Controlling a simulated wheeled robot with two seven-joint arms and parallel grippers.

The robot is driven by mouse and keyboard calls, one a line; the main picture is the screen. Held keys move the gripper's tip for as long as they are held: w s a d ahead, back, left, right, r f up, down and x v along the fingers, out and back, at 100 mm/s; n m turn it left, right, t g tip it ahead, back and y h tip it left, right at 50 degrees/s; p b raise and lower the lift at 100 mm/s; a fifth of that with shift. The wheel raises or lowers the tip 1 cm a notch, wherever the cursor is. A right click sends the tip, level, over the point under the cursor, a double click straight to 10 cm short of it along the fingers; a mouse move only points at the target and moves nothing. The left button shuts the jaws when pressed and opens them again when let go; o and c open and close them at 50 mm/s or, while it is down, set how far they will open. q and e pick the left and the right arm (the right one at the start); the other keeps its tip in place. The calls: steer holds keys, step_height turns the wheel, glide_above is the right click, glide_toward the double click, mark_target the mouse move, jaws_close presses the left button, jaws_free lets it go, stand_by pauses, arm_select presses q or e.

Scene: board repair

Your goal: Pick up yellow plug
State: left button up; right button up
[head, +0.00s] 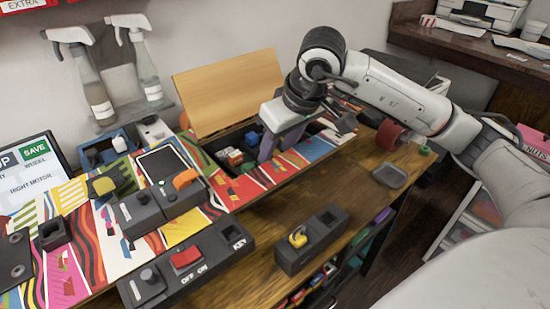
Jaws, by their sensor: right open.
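A yellow piece (298,238) with a hook-like shape sits in one socket of a black two-socket block on the wooden bench; it may be the yellow plug. My right gripper (264,152) comes in from the right and points down into an open bin (211,158), away from that block. Its jaws are open, and its fingertips are partly hidden by the bin. Small green, white, orange and blue pieces (235,157) lie in the bin just left of the fingers. I cannot tell if a yellow one is among them. My left gripper is not in view.
A raised wooden lid (228,92) stands behind the bin. A switch panel (186,262), black modules and another yellow part (103,186) are at left. Spray bottles (92,85) hang on the wall. A grey dish (389,175) lies at right. Bare wood surrounds the black block (312,240).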

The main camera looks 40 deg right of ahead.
steer(key=shift+w+f, duration=0.1)
steer(key=shift+f, duration=0.05)
jaws_close()
step_height(320, 180, up, 10)
steer(key=p, duration=0.1)
stand_by(0.5)
